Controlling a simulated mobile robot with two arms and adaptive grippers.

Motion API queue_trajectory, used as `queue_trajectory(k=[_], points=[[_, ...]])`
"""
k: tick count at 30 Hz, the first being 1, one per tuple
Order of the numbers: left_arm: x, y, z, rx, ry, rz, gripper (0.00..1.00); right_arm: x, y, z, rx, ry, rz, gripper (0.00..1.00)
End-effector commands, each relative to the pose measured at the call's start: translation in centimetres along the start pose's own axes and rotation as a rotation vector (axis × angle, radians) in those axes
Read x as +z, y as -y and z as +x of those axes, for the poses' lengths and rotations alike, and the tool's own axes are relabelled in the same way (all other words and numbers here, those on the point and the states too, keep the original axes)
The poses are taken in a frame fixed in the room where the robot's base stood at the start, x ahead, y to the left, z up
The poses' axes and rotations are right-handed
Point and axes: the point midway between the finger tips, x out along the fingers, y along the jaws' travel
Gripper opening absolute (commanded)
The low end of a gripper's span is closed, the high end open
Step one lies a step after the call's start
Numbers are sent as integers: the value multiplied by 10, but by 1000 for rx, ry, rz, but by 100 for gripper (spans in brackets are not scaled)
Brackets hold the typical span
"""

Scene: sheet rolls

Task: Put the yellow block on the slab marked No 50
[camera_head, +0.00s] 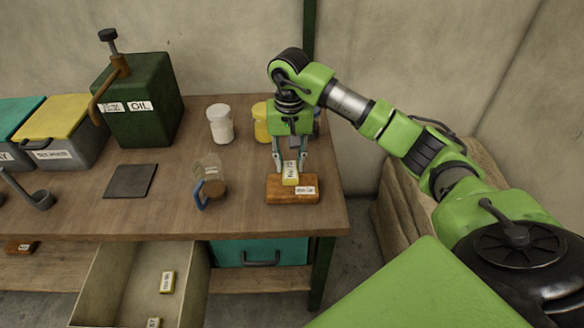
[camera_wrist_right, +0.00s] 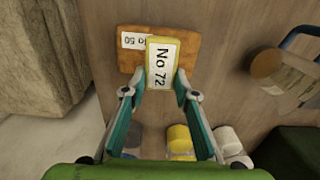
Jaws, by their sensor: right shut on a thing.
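My right gripper (camera_head: 290,168) is shut on a yellow block (camera_head: 290,174) with a white label. In the right wrist view the label on the yellow block (camera_wrist_right: 163,63) reads "No 72", and the gripper's fingertips (camera_wrist_right: 163,84) press its two sides. The block is over the orange-brown slab (camera_head: 282,196), whose white label reads "No 50" in the right wrist view (camera_wrist_right: 187,42). I cannot tell whether the block touches the slab or hangs just above it. The slab lies flat near the table's right front corner. My left gripper is not in view.
A white jar (camera_head: 220,124) and a yellow jar (camera_head: 262,121) stand behind. An open drawer (camera_head: 125,285) holds small yellow blocks.

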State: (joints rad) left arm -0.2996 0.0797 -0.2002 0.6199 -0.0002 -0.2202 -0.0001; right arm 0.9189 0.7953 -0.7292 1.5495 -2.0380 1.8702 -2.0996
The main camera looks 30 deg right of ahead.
Motion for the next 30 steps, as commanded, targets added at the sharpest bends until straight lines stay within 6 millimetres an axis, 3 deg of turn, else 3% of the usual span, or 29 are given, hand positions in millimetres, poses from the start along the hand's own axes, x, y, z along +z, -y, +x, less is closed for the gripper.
queue_trajectory(k=[11,22,23,24,25,30], points=[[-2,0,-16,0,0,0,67,-7,-6,40,1,2,-1,6],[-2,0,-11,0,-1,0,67,-7,-6,46,1,-1,-1,6],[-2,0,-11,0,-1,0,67,-7,-6,46,1,-1,-1,30],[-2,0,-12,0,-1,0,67,-7,-6,45,0,-1,-1,40],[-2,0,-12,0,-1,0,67,-7,-6,45,0,-1,-1,44],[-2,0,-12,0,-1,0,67,-7,-6,44,0,0,-1,44]])
